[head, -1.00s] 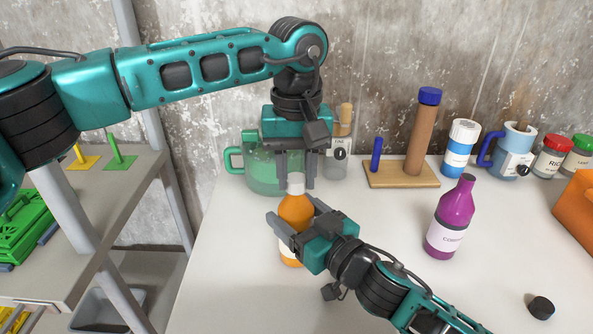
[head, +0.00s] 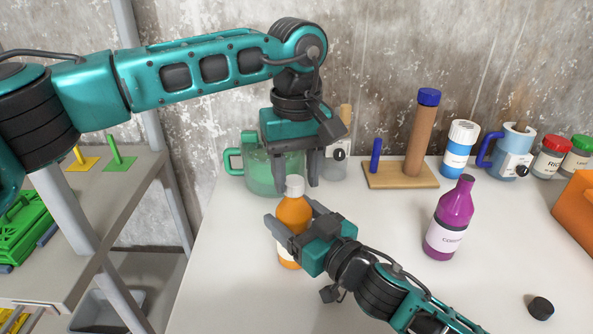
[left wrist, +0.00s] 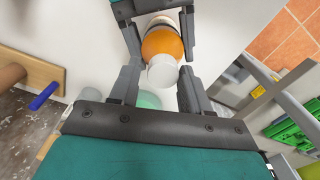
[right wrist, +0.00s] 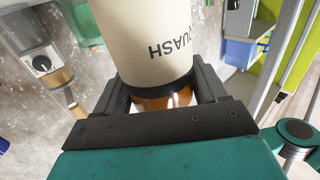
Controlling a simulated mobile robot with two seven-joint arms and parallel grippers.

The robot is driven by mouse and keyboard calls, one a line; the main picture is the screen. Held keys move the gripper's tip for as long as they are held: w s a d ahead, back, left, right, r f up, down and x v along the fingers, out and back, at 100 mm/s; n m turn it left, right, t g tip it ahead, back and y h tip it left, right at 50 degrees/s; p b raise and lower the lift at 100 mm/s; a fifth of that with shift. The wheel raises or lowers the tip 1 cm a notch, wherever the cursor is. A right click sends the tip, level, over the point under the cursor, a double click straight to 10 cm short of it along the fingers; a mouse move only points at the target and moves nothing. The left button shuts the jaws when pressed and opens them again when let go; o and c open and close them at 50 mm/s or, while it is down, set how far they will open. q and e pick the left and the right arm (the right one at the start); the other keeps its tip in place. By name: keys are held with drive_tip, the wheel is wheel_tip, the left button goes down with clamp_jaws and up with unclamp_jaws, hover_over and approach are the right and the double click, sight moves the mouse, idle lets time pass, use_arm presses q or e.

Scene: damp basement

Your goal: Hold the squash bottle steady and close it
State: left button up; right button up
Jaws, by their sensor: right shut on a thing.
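The squash bottle (head: 293,215) is orange with a cream label and stands upright on the white table. A white cap (head: 295,186) sits on its top; whether it is tight I cannot tell. My right gripper (head: 291,228) is shut around the bottle's body from the right. The label with "SQUASH" fills much of the right wrist view (right wrist: 150,45). My left gripper (head: 297,183) points down from above, its fingers apart on either side of the cap. In the left wrist view the cap (left wrist: 162,72) lies between the fingers with gaps beside it.
A green jug (head: 262,175) stands close behind the bottle. A purple bottle (head: 448,222) and a black cap (head: 540,307) are to the right. A wooden stand (head: 400,176) with pegs and several jars line the wall. A grey shelf (head: 100,200) is at the left.

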use_arm(q)
drive_tip(key=n, duration=1)
drive_tip(key=shift+c, duration=0.4)
